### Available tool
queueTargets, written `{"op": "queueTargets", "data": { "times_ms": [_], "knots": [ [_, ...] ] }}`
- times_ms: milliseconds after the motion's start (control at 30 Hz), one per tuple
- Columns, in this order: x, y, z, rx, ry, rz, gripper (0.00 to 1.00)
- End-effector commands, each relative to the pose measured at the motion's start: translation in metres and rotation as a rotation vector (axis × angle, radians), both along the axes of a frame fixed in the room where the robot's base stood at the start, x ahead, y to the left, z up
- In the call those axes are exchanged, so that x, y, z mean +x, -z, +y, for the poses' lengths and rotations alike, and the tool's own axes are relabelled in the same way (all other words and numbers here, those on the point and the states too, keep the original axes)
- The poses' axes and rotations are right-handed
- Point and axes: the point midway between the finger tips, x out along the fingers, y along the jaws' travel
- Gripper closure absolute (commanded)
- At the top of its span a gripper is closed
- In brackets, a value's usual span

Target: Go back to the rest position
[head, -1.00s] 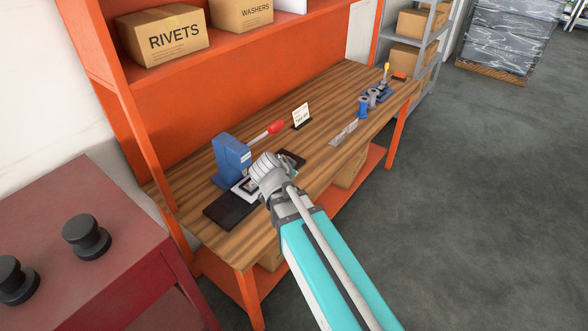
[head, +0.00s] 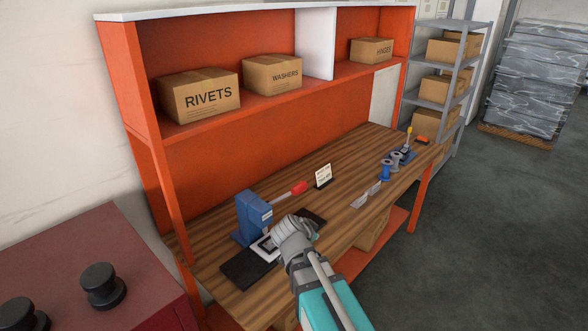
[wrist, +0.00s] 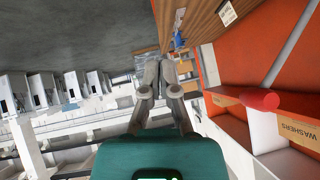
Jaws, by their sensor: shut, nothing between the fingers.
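My gripper (wrist: 159,72) shows in the wrist view with its two fingers together and nothing between them. In the head view my gripper's grey wrist end (head: 296,240) appears over the front of the wooden workbench (head: 340,165), in front of the blue lever press (head: 254,216) with a red handle. It partly covers the small white-framed plate (head: 266,248) and dark mat (head: 245,270) there. The fingertips are hard to make out in the head view.
An orange shelf above the bench holds boxes marked RIVETS (head: 205,97) and WASHERS (head: 272,75). A dark red cabinet (head: 110,240) is at left. The floor at right is clear.

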Motion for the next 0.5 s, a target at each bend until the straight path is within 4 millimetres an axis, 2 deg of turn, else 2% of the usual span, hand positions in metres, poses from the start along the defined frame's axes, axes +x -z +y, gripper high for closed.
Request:
{"op": "queueTargets", "data": {
  "times_ms": [267,500],
  "knots": [
    [-0.008,0.014,-0.010,-0.012,-0.023,0.076,1.00],
    [-0.032,0.047,-0.031,-0.024,-0.123,0.290,1.00]
  ]
}}
